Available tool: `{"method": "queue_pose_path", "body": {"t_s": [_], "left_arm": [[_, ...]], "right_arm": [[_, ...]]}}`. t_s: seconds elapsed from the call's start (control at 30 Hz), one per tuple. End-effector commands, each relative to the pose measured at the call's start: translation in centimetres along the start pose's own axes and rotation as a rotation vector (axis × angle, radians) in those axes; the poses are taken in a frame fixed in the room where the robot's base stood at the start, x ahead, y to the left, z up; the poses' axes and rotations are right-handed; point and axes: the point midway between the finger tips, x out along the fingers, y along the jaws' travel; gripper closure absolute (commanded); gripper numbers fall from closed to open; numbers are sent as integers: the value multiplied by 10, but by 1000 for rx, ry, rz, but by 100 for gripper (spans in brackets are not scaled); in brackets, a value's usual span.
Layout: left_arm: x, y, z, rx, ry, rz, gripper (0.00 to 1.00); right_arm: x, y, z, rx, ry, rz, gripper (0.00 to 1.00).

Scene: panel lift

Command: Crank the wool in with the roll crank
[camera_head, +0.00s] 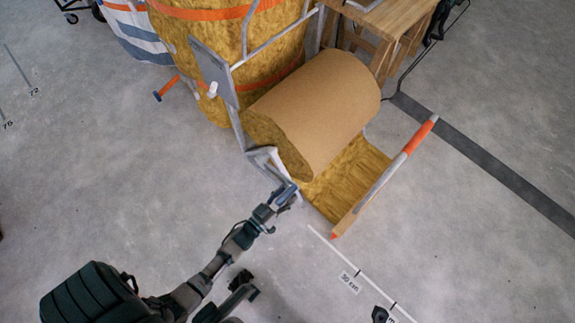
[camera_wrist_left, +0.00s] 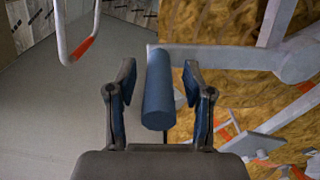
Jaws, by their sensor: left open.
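The roll crank's blue handle (camera_wrist_left: 158,95) stands between the two fingers of my left gripper (camera_wrist_left: 160,105) in the left wrist view. The fingers are open, with a visible gap on each side of the handle. The grey crank arm (camera_wrist_left: 215,57) runs right from the handle's far end. In the head view my left gripper (camera_head: 285,196) is at the lower front corner of the grey frame, where it partly hides the handle. The wool roll (camera_head: 320,105), with a brown paper face, lies on the frame. Yellow wool (camera_head: 345,178) spreads flat below it. My right gripper is not identifiable.
A bar with orange ends (camera_head: 388,178) borders the flat wool on the right. Large strapped wool bales (camera_head: 210,45) stand behind the frame, and a wooden table (camera_head: 395,25) stands at the back right. The floor at left is open.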

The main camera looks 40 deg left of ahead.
Motion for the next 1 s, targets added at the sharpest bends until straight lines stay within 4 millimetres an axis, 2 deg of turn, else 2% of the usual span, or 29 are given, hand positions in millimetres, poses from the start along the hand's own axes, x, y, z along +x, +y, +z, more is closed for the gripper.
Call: {"method": "queue_pose_path", "body": {"t_s": [0.17,0.2,0.4,0.67,1.0], "left_arm": [[0,0,-1,0,0,0,48],[0,0,-1,0,0,0,51],[0,0,0,0,0,0,100],[0,0,-2,-2,1,0,100],[2,0,-18,-59,7,2,100]], "right_arm": [[0,1,3,0,-4,1,60],[0,1,3,0,-4,1,60],[0,1,3,0,-4,1,60],[1,1,2,-1,-1,0,60],[4,0,-4,3,-16,8,60]]}}
